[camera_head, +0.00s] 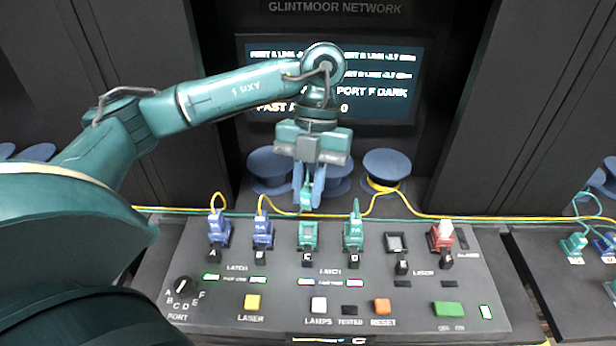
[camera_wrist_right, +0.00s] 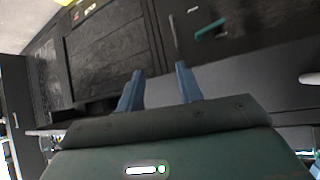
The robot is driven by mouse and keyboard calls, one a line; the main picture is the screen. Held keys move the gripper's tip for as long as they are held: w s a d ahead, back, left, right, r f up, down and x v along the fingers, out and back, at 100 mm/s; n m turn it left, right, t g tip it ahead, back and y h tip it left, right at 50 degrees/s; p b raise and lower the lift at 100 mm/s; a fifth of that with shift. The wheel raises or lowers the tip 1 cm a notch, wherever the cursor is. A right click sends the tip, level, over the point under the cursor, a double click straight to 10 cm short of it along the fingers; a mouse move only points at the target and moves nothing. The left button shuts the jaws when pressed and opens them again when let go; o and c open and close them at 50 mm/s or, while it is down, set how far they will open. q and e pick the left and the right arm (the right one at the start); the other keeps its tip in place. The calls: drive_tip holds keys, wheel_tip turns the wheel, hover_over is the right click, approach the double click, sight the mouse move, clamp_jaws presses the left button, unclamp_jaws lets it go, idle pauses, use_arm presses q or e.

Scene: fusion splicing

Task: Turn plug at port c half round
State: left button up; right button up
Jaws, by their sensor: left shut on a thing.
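My left gripper (camera_head: 311,195) points straight down above port C. Its blue fingers are shut on a small teal plug (camera_head: 306,198), which is held a little above the port and partly hidden by the fingers. Port C (camera_head: 308,235) is a teal socket on the sloping console, and its opening shows empty. Which way round the plug faces is too small to tell. My right gripper (camera_wrist_right: 158,82) shows only in the right wrist view. Its two blue fingers stand apart with nothing between them.
Blue plugs sit in port A (camera_head: 219,230) and port B (camera_head: 262,233), a teal plug in port D (camera_head: 354,232), and a red one (camera_head: 441,236) further right. Yellow and teal cables run behind. Buttons and a port dial (camera_head: 182,288) line the console front. A screen (camera_head: 385,80) stands behind.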

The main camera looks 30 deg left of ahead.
sight(308, 204)
use_arm(q)
drive_tip(key=n+h, duration=0.1)
drive_tip(key=n, duration=0.2)
drive_tip(key=shift+f, duration=0.95)
drive_tip(key=shift+f+b, duration=0.4)
drive_tip(key=shift+f, duration=0.55)
drive_tip(key=shift+f+t+b, duration=0.3)
drive_tip(key=shift+f+b, duration=0.55)
drive_tip(key=shift+f, duration=0.35)
use_arm(e)
drive_tip(key=shift+w+a+f, duration=0.15)
drive_tip(key=shift+w+f, duration=0.1)
drive_tip(key=shift+w, duration=0.2)
drive_tip(key=shift+s, duration=0.1)
drive_tip(key=shift+s+f, duration=0.1)
drive_tip(key=shift+s, duration=0.05)
drive_tip(key=shift+w+r, duration=0.25)
use_arm(q)
drive_tip(key=shift+f, duration=0.25)
use_arm(e)
drive_tip(key=shift+s+f, duration=0.25)
drive_tip(key=shift+f, duration=0.05)
